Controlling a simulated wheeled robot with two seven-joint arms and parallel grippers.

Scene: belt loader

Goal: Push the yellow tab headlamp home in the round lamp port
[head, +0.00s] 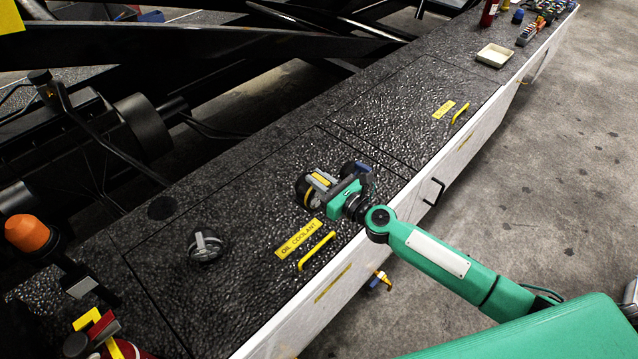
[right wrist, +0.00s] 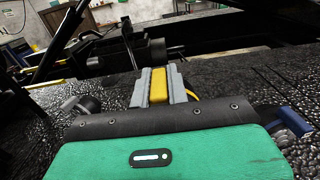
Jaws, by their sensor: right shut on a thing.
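My right gripper (head: 322,184) is low over the black textured deck and shut on the yellow tab headlamp (head: 305,194), a dark round body with a yellow band. In the right wrist view the yellow tab (right wrist: 160,84) sits between the grey fingertips (right wrist: 158,88). The lamp's underside and any port below it are hidden, so I cannot tell how it is seated. A round lamp with a grey tab (head: 206,246) stands to the left, and one with a blue tab (head: 363,169) stands just right of the gripper. My left gripper is out of view.
A yellow handle (head: 317,250) and OIL COOLANT label (head: 298,239) lie near the front edge. A flat dark disc (head: 162,207) is at the left. Dark loader arms (head: 200,45) run along the back. A cream tray (head: 495,55) stands far right.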

